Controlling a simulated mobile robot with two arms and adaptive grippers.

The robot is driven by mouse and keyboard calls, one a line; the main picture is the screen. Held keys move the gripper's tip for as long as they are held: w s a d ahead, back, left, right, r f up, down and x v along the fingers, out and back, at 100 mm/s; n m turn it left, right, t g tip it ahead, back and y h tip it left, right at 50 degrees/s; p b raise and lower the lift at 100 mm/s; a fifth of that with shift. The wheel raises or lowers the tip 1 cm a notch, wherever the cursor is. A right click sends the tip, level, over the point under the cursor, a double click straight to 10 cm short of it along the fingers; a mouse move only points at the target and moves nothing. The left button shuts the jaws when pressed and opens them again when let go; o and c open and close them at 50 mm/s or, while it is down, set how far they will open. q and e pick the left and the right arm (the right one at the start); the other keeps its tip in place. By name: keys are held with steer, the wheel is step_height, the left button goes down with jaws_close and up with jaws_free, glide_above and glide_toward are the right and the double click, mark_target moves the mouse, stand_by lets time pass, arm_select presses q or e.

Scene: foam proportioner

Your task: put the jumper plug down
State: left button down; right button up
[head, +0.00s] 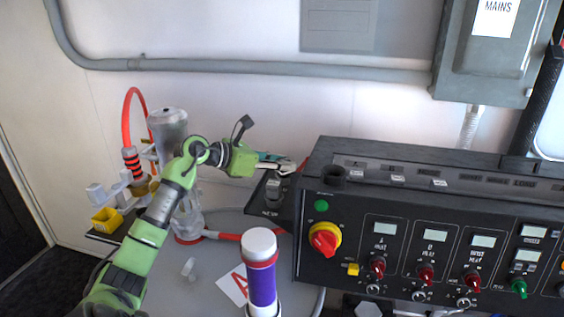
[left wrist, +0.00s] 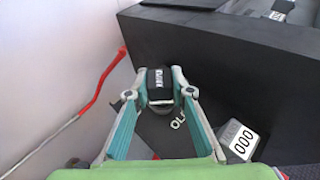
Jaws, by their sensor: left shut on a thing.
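My left gripper (head: 289,169) reaches over from the left to the side of the black control console. In the head view the fingers mostly hide the plug. The shelf (head: 263,208) also shows there, below the gripper and against the console's left side. My right gripper is out of view.
The console (head: 420,170) with knobs, displays and a red-yellow switch (head: 325,240) fills the right. A white-capped purple cylinder (head: 261,270) stands in front of the shelf. A clear pump-like column (head: 187,215) and red hose are left.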

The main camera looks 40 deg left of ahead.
arm_select(q)
steer(key=shift+f, duration=0.2)
steer(key=c, duration=1.9)
jaws_free()
steer(key=shift+o, duration=0.6)
steer(key=shift+r, duration=0.1)
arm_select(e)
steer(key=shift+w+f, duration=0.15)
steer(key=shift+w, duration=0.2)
